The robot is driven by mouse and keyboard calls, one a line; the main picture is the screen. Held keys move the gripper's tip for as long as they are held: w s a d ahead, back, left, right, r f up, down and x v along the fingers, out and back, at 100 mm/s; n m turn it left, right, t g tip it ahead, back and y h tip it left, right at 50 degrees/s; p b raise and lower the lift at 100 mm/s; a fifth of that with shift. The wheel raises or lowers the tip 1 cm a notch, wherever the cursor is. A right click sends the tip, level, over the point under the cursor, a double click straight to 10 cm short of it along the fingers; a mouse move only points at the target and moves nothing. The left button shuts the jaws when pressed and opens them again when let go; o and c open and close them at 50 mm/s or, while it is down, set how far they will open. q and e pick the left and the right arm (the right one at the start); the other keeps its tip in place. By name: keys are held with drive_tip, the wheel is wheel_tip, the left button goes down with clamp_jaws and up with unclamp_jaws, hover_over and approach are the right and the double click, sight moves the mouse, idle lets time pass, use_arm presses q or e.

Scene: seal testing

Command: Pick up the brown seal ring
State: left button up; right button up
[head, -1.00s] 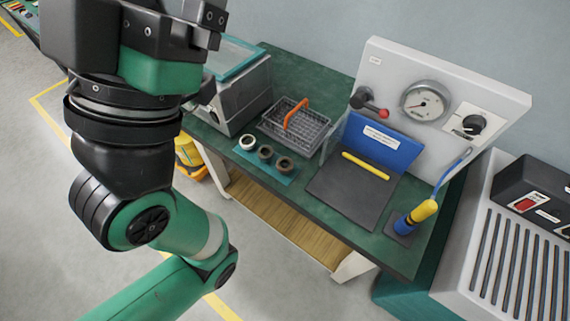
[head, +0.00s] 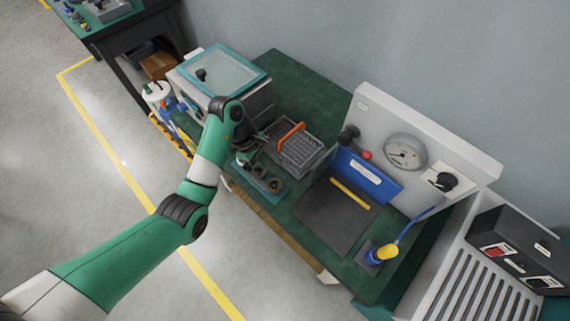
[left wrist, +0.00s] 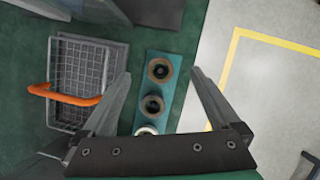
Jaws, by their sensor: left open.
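In the left wrist view three rings lie in a row on a teal strip (left wrist: 177,62). The top one is the brown seal ring (left wrist: 160,81); a dark brownish ring (left wrist: 152,113) lies below it and a white ring (left wrist: 146,131) is partly hidden by my gripper. My left gripper (left wrist: 161,73) is open, one finger on each side of the row, with nothing between them held. In the head view my left gripper (head: 247,154) is over the strip and hides part of it; the brown ring (head: 275,185) shows at its right end. My right gripper is not in view.
A wire basket (head: 300,155) with an orange handle stands close beside the strip. A teal-lidded box (head: 220,75) stands behind the arm. A dark mat (head: 325,213) and a gauge panel (head: 430,140) are to the right on the green bench.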

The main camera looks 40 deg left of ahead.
use_arm(q)
drive_tip(key=s+a+r+n+p, duration=0.1)
drive_tip(key=a+r, duration=0.1)
drive_tip(key=a, duration=0.2)
drive_tip(key=b, duration=0.6)
approach(274, 186)
drive_tip(key=x, duration=0.2)
drive_tip(key=shift+s+d+f, duration=0.15)
drive_tip(key=shift+d, duration=0.25)
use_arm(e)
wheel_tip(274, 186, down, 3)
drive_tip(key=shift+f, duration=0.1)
use_arm(q)
drive_tip(key=x, duration=0.1)
drive_tip(key=b+x, duration=0.2)
drive_tip(key=x, duration=0.1)
drive_tip(key=shift+a+f, duration=0.15)
drive_tip(key=shift+a, duration=0.15)
drive_tip(key=shift+w+d+f, duration=0.25)
drive_tip(key=shift+f, duration=0.1)
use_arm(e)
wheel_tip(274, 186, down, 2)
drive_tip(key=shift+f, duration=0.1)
use_arm(q)
drive_tip(key=shift+c, duration=0.3)
drive_tip(key=c, duration=1.4)
